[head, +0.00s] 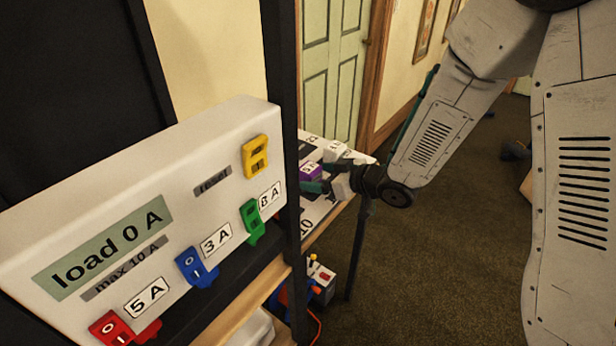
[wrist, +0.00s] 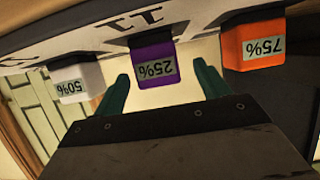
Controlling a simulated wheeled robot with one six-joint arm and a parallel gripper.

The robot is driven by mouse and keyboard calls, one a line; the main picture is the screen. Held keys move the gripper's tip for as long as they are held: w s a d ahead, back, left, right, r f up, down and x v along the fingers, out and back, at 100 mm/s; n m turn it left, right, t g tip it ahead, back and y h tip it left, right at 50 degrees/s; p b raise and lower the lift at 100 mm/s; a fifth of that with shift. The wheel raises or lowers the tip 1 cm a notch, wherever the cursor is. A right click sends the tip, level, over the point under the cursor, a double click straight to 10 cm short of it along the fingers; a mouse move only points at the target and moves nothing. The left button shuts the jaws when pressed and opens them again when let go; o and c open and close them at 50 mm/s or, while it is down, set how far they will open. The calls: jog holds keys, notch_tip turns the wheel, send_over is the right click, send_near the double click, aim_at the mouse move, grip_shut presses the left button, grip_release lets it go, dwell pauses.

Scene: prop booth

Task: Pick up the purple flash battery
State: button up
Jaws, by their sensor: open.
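The purple flash battery (wrist: 153,66) is a small block with a grey label reading 25%, upside down in the wrist view. It stands on a white surface with large dark print (wrist: 110,32). In the head view the purple battery (head: 311,171) is partly hidden by a dark post and by my gripper. My gripper (wrist: 160,85) is open, its two green fingertips apart, one to each side of the purple battery in the wrist picture. I cannot tell whether they touch it. In the head view my gripper (head: 325,183) is beside the battery.
In the wrist view a white 50% battery (wrist: 75,84) is left of the purple one and an orange 75% battery (wrist: 252,48) is right. A white switch panel (head: 110,215) and dark post (head: 283,120) stand nearby. A red-and-white device (head: 320,280) is below.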

aim_at(304, 172)
jog(key=x, duration=0.5)
jog(key=shift+w+a+r, duration=0.1)
jog(key=shift+w+a, duration=0.1)
jog(key=shift+w, duration=0.2)
jog(key=c, duration=1.3)
